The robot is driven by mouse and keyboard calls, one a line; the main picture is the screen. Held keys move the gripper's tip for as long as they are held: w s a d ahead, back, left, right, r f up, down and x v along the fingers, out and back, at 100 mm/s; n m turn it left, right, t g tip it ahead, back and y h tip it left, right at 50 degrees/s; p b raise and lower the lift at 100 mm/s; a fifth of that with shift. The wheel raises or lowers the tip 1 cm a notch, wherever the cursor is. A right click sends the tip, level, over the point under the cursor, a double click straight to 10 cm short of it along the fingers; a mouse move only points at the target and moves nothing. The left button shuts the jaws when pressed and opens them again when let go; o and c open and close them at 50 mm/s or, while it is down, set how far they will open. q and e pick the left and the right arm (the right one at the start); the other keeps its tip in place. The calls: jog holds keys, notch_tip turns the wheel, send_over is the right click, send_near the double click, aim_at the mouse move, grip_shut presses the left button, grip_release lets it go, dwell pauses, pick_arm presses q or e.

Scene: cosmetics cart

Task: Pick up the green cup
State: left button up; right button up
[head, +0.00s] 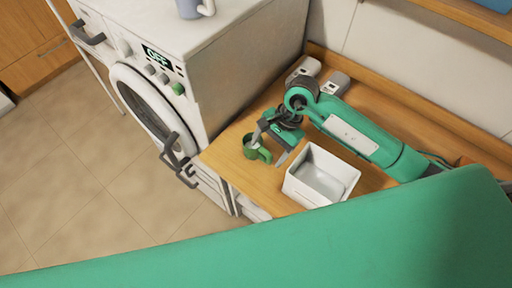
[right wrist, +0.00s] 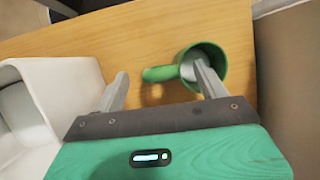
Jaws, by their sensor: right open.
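The green cup (head: 249,149) stands on the wooden counter near its front edge, close to the washing machine. In the right wrist view the cup (right wrist: 212,56) is at the upper right, with its handle (right wrist: 160,73) pointing left. My right gripper (head: 271,146) is open and empty at the cup. In the right wrist view the handle lies between the fingertips of my right gripper (right wrist: 160,76). The right finger overlaps the cup's mouth; I cannot tell whether it is inside or touches the wall. My left gripper is not in view.
A white open box (head: 321,176) stands on the counter (head: 236,177), right of the gripper. The white washing machine (head: 235,65) rises on the left, with a light blue mug (head: 190,8) on top. Small white items (head: 305,68) lie at the back.

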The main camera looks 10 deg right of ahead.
jog(key=shift+x, duration=1.05)
jog(key=c, duration=1.3)
jog(key=shift+o, duration=0.2)
jog(key=shift+r, duration=0.2)
jog(key=shift+c, duration=0.2)
